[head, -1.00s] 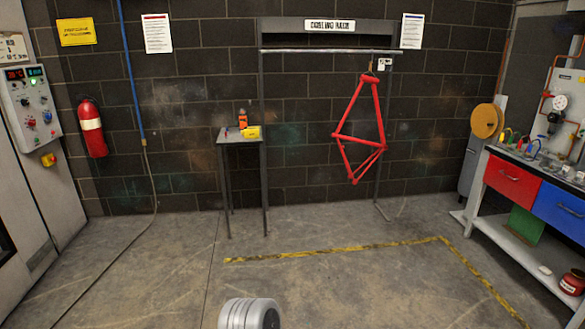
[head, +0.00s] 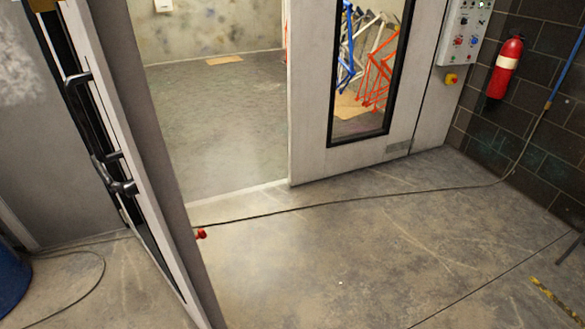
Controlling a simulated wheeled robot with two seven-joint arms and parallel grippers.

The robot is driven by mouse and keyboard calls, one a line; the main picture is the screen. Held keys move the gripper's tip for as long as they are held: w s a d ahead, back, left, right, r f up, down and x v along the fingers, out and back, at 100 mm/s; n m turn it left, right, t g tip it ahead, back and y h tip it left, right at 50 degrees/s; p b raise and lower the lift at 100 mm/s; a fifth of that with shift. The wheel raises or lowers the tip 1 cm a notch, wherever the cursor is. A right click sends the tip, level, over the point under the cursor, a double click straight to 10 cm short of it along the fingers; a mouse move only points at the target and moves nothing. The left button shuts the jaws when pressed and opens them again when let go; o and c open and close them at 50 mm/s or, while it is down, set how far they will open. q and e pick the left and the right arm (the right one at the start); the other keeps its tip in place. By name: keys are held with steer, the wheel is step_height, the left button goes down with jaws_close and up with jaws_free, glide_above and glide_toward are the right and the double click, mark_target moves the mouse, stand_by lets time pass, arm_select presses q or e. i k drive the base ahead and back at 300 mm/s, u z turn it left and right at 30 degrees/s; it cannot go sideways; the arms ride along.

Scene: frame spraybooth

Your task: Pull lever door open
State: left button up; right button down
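A grey door (head: 160,170) stands swung open at the left of the head view, seen nearly edge-on. A dark lever handle (head: 124,187) sits on its left face, beside a long dark window strip. A dark upright pull bar (head: 88,112) is on the same face, above the lever. The doorway (head: 215,110) to the right of the door is clear and shows the booth's floor and back wall. Neither of my grippers is in view.
A fixed panel with a window (head: 368,65) bounds the doorway on the right; coloured frames show through it. A hose (head: 330,203) crosses the floor past the threshold. A red extinguisher (head: 505,67) hangs at right. A blue drum (head: 12,285) stands at lower left. The front floor is mostly open.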

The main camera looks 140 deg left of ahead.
mark_target(93, 44)
steer(key=z, duration=2.3)
steer(key=k, duration=2.05)
steer(key=z, duration=0.5)
